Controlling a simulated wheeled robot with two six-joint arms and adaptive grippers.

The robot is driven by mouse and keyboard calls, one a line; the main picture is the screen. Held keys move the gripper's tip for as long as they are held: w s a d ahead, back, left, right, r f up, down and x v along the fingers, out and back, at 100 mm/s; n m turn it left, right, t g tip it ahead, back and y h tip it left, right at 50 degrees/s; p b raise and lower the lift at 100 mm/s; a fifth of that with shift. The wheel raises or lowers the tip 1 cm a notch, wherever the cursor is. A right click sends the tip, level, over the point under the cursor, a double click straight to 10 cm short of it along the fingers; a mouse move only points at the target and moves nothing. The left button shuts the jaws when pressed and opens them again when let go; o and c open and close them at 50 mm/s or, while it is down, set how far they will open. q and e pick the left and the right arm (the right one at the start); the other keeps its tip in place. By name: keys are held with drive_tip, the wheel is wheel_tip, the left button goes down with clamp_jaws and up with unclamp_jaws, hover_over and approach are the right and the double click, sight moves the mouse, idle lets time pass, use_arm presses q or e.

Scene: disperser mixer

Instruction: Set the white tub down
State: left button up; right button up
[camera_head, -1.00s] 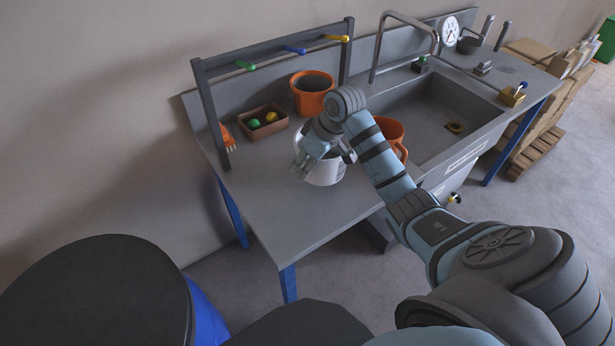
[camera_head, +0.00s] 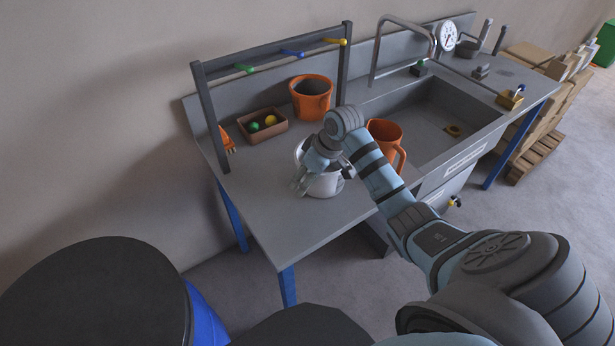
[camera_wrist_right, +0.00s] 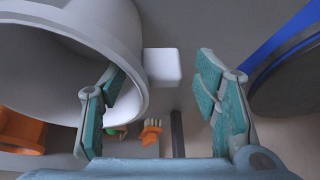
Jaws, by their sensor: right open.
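The white tub (camera_head: 328,186) stands upright on the grey bench top, as far as I can tell, left of the sink. In the right wrist view the tub (camera_wrist_right: 60,50) fills the left, its open mouth facing the camera. Its block-like handle (camera_wrist_right: 163,67) lies between the spread fingers, with gaps on both sides. My right gripper (camera_head: 305,178) is open at the tub's near left side. In the wrist view one finger of the gripper (camera_wrist_right: 162,72) overlaps the tub's mouth; the other is outside. My left gripper is not in view.
An orange mug (camera_head: 385,133) stands right of the tub, beside the sink (camera_head: 440,120). An orange pot (camera_head: 311,98) and a brown box (camera_head: 270,136) with green and yellow balls stand behind. A rack (camera_head: 204,110) with coloured pegs spans the back. The bench's front left is clear.

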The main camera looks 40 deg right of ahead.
drive_tip(key=p+v, duration=0.2)
drive_tip(key=v, duration=1)
